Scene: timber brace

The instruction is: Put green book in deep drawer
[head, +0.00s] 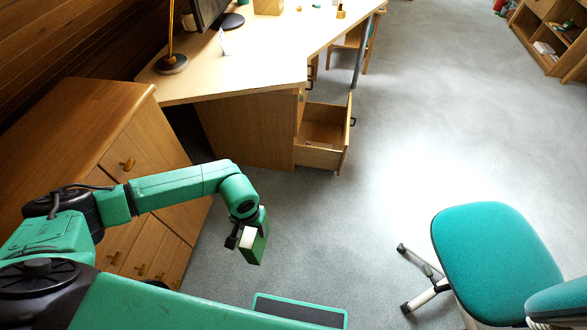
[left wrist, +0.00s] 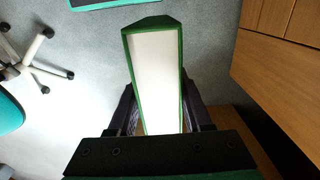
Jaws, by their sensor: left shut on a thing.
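The green book (head: 254,243) has a green cover and white page edges. My left gripper (head: 245,232) is shut on it and holds it in the air above the grey floor, left of the middle in the head view. In the left wrist view the book (left wrist: 157,75) sticks out from between the two fingers, pages facing the camera. The deep drawer (head: 322,140) is pulled open at the bottom of the desk's pedestal, beyond and to the right of the book. Its inside looks mostly empty. My right gripper is not in view.
The desk (head: 250,72) carries a lamp foot (head: 172,64) and a monitor. A wooden cabinet (head: 120,115) stands at the left near my left arm. A teal chair (head: 495,255) stands at the right. The floor between the book and drawer is clear.

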